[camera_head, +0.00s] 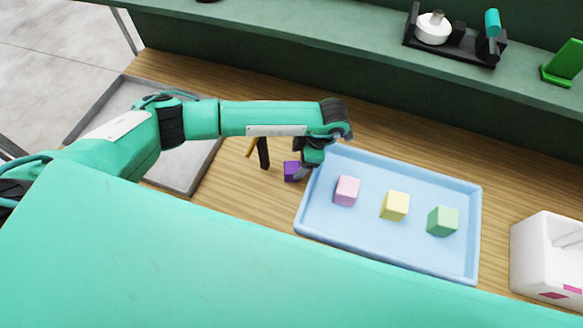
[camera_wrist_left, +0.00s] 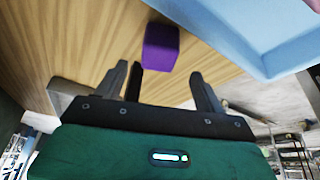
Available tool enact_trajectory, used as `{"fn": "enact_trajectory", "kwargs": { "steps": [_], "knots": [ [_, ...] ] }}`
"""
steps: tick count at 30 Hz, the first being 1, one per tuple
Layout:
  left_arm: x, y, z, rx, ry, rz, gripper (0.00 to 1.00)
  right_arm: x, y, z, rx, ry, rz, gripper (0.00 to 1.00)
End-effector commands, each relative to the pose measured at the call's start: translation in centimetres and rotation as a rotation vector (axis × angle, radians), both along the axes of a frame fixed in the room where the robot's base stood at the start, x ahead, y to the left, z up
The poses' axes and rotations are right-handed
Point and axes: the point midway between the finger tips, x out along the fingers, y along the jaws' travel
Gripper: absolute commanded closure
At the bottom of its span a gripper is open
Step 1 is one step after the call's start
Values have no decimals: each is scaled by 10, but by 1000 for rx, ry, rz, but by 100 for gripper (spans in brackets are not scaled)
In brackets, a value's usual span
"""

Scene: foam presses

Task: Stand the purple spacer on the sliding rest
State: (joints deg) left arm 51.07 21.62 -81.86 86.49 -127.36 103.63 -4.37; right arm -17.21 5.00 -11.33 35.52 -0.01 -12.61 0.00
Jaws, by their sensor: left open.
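The purple spacer (camera_head: 291,171) stands on the wooden table just left of the blue tray; it also shows in the left wrist view (camera_wrist_left: 161,47). My left gripper (camera_head: 305,170) is right beside it, partly hidden by its own wrist in the head view. In the left wrist view its fingers (camera_wrist_left: 164,72) are apart and empty, with the spacer just beyond the tips. I cannot tell for sure which thing is the sliding rest. A black upright piece with a yellow part (camera_head: 262,152) stands left of the spacer, half hidden by my left arm. My right gripper is not in view.
The blue tray (camera_head: 388,253) holds a pink, a yellow and a green block. A grey tray (camera_head: 183,180) lies at left under my arm. A black fixture (camera_head: 460,46) with a white round part stands on the green shelf, beside a green holder (camera_head: 563,65). A white box (camera_head: 540,250) is at right.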

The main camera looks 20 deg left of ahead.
Motion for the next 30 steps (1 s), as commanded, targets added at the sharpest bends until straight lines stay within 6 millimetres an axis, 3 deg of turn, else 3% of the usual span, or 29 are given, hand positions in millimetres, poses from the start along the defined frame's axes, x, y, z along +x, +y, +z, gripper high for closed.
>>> {"fn": "enact_trajectory", "kwargs": {
  "steps": [7, 13, 18, 24, 25, 30],
  "knots": [
    [-2, 7, -12, 0, 2, 0, 29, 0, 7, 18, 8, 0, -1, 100],
    [-5, 15, -36, 0, 4, 2, 29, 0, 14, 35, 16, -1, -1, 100],
    [-6, 20, -49, -1, 1, -1, 29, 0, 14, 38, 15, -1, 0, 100],
    [-5, 20, -51, -1, 0, -1, 29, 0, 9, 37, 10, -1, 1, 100],
    [-5, 20, -51, -1, 0, -1, 31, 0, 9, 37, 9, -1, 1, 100],
    [-5, 20, -51, -1, 0, -1, 64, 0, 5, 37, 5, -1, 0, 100]
  ]
}}
